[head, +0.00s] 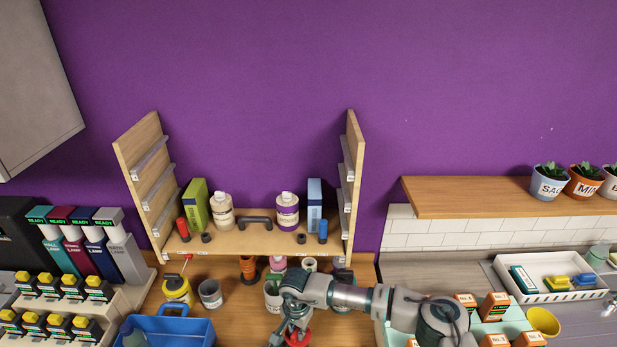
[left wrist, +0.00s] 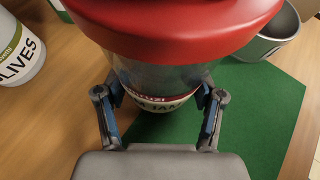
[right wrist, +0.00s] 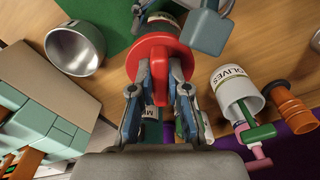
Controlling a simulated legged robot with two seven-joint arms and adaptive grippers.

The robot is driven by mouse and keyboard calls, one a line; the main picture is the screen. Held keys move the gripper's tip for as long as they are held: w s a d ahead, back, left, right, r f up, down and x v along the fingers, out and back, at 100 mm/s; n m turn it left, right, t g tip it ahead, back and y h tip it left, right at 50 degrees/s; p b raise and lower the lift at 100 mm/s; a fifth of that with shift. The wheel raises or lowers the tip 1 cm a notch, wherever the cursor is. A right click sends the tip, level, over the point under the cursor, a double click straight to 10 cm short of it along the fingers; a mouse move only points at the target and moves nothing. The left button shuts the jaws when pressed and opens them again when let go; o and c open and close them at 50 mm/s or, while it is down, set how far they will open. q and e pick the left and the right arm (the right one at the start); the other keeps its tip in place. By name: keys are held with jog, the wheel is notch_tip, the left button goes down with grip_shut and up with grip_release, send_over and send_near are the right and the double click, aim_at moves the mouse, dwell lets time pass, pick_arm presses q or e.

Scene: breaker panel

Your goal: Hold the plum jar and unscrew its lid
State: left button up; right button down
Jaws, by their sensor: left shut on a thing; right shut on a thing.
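The jar (left wrist: 160,80) stands upright over a green mat in the left wrist view, its label partly hidden, with letters like "JAM" showing. Its wide red lid (left wrist: 170,30) sits on top and covers much of that view. My left gripper (left wrist: 160,110) is shut on the jar's body, one finger on each side. My right gripper (right wrist: 160,95) is shut on the red lid (right wrist: 150,55) in the right wrist view. In the head view the right gripper (head: 297,325) is over the red lid (head: 298,338) at the bottom edge; the left gripper does not show there.
An olives jar (left wrist: 18,50) stands left of the jar, and a grey cup (left wrist: 265,35) to its right. A metal bowl (right wrist: 75,48) is near the lid. A blue bin (head: 195,330), a yellow cup (head: 543,320) and a wooden shelf (head: 240,240) surround the work area.

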jog(key=shift+s+d+f, duration=0.15)
jog(key=shift+d+f, duration=0.2)
jog(key=shift+f, duration=0.2)
jog(key=c, duration=1.1)
grip_release()
jog(key=shift+o, duration=0.2)
jog(key=shift+r, duration=0.2)
jog(key=shift+a+r, duration=0.1)
jog(key=shift+r, duration=2.95)
